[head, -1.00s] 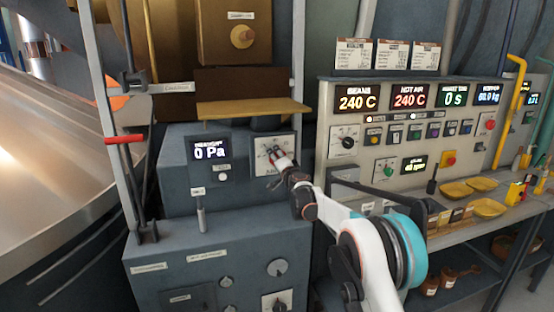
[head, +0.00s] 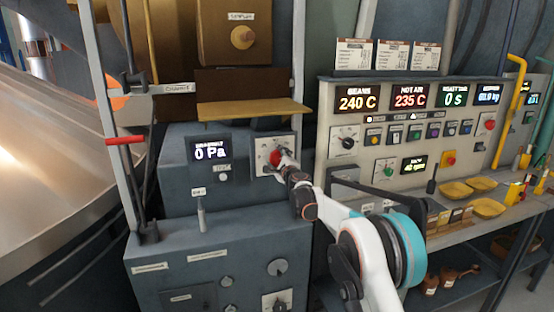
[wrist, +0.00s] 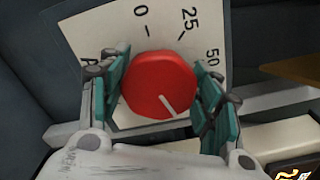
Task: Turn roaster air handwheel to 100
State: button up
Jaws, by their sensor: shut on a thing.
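The red handwheel (wrist: 158,85) sits on a white dial plate (wrist: 90,40) marked 0, 25 and 50 in the wrist view. Its white pointer line (wrist: 168,105) points to the lower right, clockwise past the 50 mark; the numbers beyond are hidden. My gripper (wrist: 160,90) is shut on the handwheel, one teal finger pad on each side. In the head view the handwheel (head: 276,157) shows red on its plate (head: 263,147), with my gripper (head: 284,160) at it from the right.
A display (head: 210,151) left of the dial reads 0 Pa. A wooden shelf (head: 250,108) juts out above the handwheel. A control panel (head: 400,130) stands to the right, its hot air display (head: 410,96) at 235 C. A small lever (head: 202,215) stands up at lower left.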

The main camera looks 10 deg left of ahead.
jog(key=shift+m, duration=1.6)
jog(key=o, duration=1.1)
jog(key=v, duration=1.2)
jog(key=shift+d, duration=0.1)
